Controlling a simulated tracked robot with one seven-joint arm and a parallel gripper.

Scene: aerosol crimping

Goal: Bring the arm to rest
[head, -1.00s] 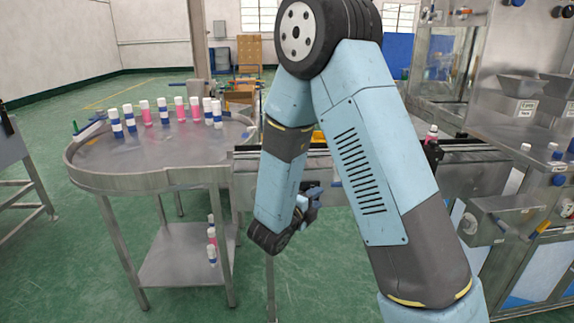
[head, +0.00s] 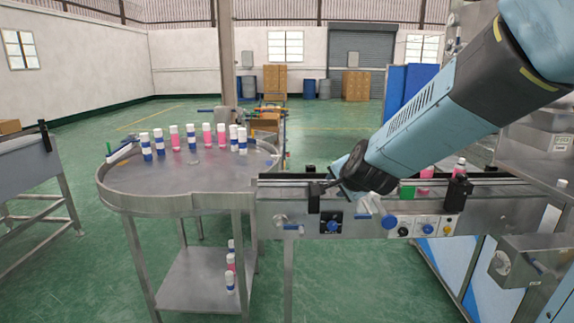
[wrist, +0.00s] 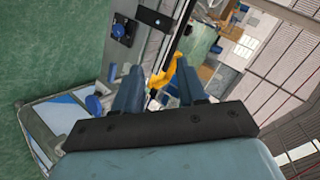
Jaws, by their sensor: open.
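A yellow thing shows beyond the gap between the fingers. In the head view my light-blue arm comes in from the upper right and slopes down to the left. Its dark wrist end is over the front edge of the conveyor (head: 283,196), and the fingers are hard to make out there. I cannot tell whether they touch the conveyor.
A round steel table (head: 150,203) at the left holds several capped bottles, with more on its lower shelf (head: 185,290). Pink bottles (head: 460,168) stand on the conveyor right of my wrist. Knobs (head: 389,222) line its front panel. Green floor in front is clear.

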